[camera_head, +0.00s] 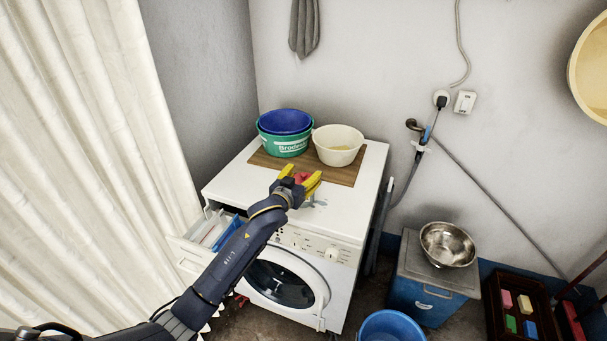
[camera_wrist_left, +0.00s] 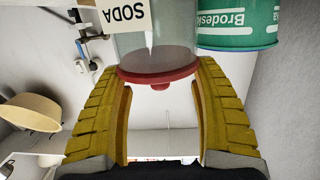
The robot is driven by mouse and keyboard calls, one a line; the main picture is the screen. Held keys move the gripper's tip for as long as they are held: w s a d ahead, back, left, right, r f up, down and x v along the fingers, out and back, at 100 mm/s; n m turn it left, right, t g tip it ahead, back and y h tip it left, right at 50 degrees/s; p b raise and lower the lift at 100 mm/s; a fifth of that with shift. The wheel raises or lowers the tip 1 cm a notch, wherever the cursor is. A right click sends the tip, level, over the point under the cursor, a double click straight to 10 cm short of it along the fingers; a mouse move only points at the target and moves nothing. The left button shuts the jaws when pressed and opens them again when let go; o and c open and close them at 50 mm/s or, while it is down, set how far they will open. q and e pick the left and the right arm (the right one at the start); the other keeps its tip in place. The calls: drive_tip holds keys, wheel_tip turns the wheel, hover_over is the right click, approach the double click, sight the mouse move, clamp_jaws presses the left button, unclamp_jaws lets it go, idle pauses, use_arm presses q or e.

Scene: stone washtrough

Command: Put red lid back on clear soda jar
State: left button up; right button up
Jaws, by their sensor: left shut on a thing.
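The red lid (camera_head: 301,178) shows between the yellow fingers of my left gripper (camera_head: 302,182), over the front part of the washing machine top. In the left wrist view, which is upside down, the red lid (camera_wrist_left: 158,74) with its small knob lies between the fingers of my left gripper (camera_wrist_left: 158,75). The clear soda jar (camera_wrist_left: 160,40) with its SODA label is right against the lid there. I cannot tell whether the lid is fully seated on the rim. In the head view the jar is mostly hidden by the gripper. My right gripper is not in view.
A green bucket (camera_head: 285,145) with a blue basin (camera_head: 285,122) and a cream bowl (camera_head: 338,141) stand on a brown board (camera_head: 342,175) behind the gripper. The washing machine top (camera_head: 370,170) is clear at right. An open detergent drawer (camera_head: 205,232) juts out at left.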

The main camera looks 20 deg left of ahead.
use_arm(q)
drive_tip(key=shift+f, duration=0.15)
drive_tip(key=o, duration=1)
